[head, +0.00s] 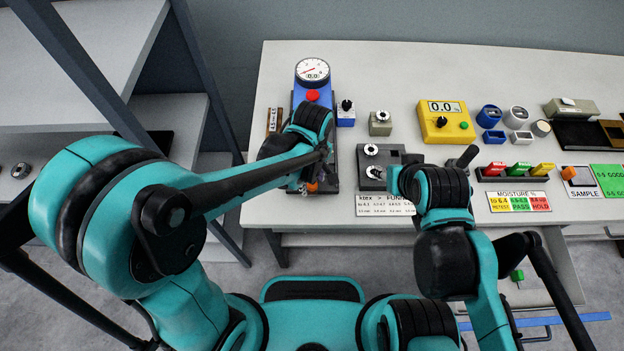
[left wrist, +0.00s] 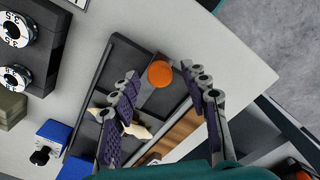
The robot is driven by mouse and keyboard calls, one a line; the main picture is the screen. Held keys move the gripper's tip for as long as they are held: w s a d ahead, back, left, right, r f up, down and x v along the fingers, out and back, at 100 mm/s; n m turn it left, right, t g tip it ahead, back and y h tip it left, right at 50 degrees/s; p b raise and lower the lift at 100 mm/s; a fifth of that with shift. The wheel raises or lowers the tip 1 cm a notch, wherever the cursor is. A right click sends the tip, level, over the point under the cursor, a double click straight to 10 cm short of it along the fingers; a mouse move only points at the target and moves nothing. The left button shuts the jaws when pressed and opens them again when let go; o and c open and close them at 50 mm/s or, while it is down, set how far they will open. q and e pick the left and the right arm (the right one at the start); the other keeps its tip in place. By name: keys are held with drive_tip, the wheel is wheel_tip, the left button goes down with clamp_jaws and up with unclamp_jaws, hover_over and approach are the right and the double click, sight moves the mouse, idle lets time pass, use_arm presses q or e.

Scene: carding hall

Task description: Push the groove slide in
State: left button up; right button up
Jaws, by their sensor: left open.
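The groove slide shows an orange knob (left wrist: 160,74) at the end of a dark grooved base (left wrist: 128,62) in the left wrist view. A pale, cream-coloured piece (left wrist: 138,130) lies on the base, partly behind a finger. My left gripper (left wrist: 163,70) is open, with its two fingers on either side of the knob; I cannot tell whether they touch it. In the head view my left gripper (head: 318,172) is over the near end of the blue gauge device (head: 313,92) and hides most of the slide. My right arm shows, but its gripper's fingers do not.
A grey block with two white dials (head: 372,160) stands right of the slide. A blue knob box (head: 345,114) and a yellow meter (head: 446,121) stand farther back. A wooden strip (left wrist: 175,135) lies beside the base. The table's front edge is close by.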

use_arm(q)
clamp_jaws()
drive_tip(key=w, duration=1.1)
drive_tip(key=shift+w+b, duration=0.2)
drive_tip(key=shift+b, duration=0.15)
drive_tip(key=shift+r, duration=0.1)
drive_tip(key=shift+c, duration=0.7)
unclamp_jaws()
drive_tip(key=shift+o, duration=0.7)
drive_tip(key=shift+w, duration=0.15)
